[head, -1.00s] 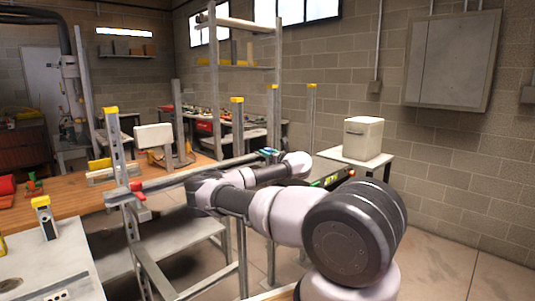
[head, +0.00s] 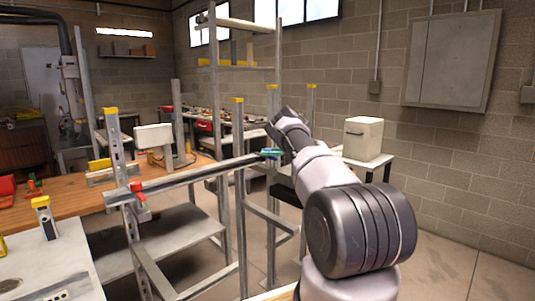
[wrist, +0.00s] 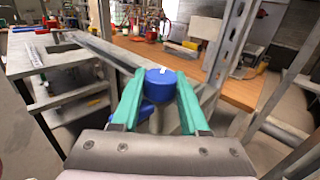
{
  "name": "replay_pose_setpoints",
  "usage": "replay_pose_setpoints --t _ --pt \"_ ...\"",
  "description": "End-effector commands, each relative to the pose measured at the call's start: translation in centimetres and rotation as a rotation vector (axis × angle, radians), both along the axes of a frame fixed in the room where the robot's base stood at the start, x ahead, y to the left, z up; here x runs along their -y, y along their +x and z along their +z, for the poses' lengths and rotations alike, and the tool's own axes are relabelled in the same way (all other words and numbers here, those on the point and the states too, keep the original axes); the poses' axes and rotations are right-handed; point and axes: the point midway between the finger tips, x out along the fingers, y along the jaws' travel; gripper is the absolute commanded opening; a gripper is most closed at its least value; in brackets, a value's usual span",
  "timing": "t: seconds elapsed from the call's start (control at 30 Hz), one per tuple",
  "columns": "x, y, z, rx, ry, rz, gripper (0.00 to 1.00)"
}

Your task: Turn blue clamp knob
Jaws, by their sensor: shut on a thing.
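The blue clamp knob (wrist: 160,92) is a round blue cylinder with a small white mark on top, in the middle of the wrist view. My gripper (wrist: 161,74) has two teal fingers, one on each side of the knob, shut on it. In the head view my gripper (head: 270,153) is at the right end of the long grey clamp bar (head: 195,176), and the knob is too small to make out there. A red clamp part (head: 137,188) sits at the bar's left end. More blue shows below the knob in the wrist view.
Metal uprights with yellow caps (head: 238,100) stand close around the bar. A wooden workbench (head: 75,205) is to the left, a grey table (head: 45,270) at front left. A cream box (head: 362,138) stands on a small table to the right. Open floor lies at lower right.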

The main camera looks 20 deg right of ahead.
Motion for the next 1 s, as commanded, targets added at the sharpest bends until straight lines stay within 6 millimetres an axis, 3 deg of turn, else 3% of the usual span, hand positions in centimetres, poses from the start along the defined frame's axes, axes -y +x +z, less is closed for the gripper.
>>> replay_pose_setpoints --t 0.4,1.0 --pt "0.06 0.03 -0.02 0.002 0.002 0.208 0.00" --pt "-0.08 0.00 -0.22 -0.003 0.002 0.339 0.00"
